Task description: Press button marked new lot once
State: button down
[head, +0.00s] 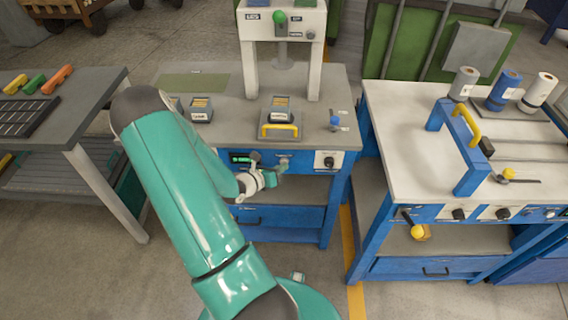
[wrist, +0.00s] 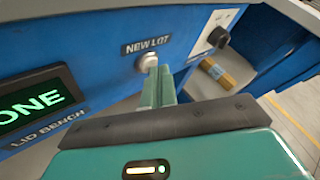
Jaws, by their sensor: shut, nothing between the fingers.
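The button marked NEW LOT is a round silver knob (wrist: 145,62) on the blue front panel, just under its dark label (wrist: 146,45) in the wrist view. In the head view the button (head: 283,161) shows at the middle of the bench front. My gripper (wrist: 153,72) is shut and empty. Its fingertips are at the button's lower right edge in the wrist view and hide a little of it. I cannot tell whether they touch it. In the head view my gripper (head: 279,169) is right in front of the panel.
A display (wrist: 40,97) showing green letters "ONE" is left of the button, over the words LID BENCH. A dark knob on a white plate (wrist: 218,36) is to the right. Above, the bench top (head: 235,132) holds a yellow-handled box (head: 279,131). Another bench (head: 400,120) stands right.

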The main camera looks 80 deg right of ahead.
dwell(0.4)
jog(key=shift+s+a, duration=0.2)
jog(key=shift+a, duration=0.5)
jog(key=a, duration=0.2)
jog(key=s+a, duration=0.1)
jog(key=a, duration=0.2)
dwell(1.0)
